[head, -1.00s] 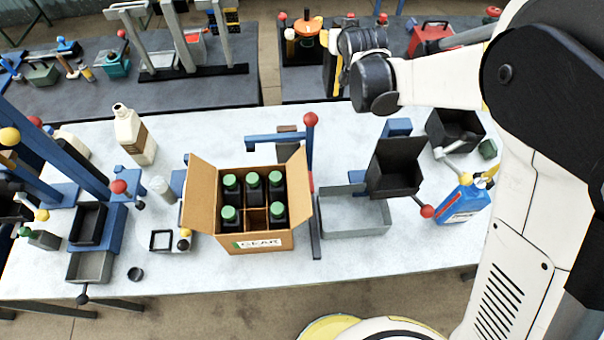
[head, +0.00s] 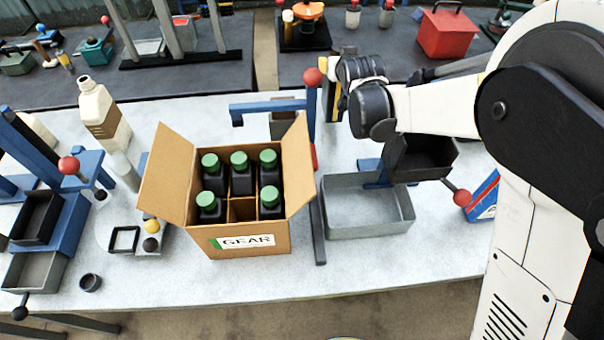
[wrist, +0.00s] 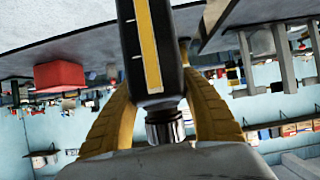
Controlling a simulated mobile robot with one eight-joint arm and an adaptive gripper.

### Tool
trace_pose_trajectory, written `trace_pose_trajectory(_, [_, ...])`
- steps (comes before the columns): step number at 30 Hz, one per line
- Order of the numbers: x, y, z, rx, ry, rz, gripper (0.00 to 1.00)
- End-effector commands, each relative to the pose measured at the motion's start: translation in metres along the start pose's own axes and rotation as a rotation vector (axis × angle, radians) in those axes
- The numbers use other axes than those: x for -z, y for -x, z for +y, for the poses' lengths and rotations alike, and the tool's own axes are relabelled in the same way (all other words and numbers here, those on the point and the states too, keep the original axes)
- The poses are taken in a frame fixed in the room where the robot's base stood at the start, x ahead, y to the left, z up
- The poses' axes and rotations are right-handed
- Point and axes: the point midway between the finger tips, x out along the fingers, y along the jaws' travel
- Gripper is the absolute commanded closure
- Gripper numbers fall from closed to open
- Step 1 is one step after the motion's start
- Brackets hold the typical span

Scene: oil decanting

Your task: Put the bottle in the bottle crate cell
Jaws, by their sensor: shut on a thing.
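A cardboard bottle crate (head: 250,242) marked GEAR stands with its flaps open on the pale table in the head view. It holds several black bottles with green caps, and its front middle cell (head: 243,210) is empty. My gripper (wrist: 155,85) has its yellow fingers around a dark bottle with a yellow stripe (wrist: 148,45) in the wrist view. A silvery neck or cap (wrist: 165,128) lies close to the palm. In the head view, the yellow and black bottle (head: 329,90) shows partly behind my arm, beyond the crate and to its right. My fingers are hidden there.
A blue post with a red ball (head: 312,77) stands just right of the crate. A grey tray (head: 366,215) and a dark bin (head: 422,158) are further right. A white jug (head: 103,115) stands at the left. A red box (head: 446,33) is on the back bench.

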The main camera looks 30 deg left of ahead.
Motion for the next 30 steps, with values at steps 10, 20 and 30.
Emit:
trace_pose_trajectory(10, [-0.028, 0.043, -0.006, 0.001, 0.001, 0.002, 0.92])
trace_pose_trajectory(20, [-0.069, 0.117, -0.016, 0.001, 0.001, 0.002, 0.92])
trace_pose_trajectory(30, [-0.088, 0.155, -0.021, 0.001, 0.000, 0.002, 0.92])
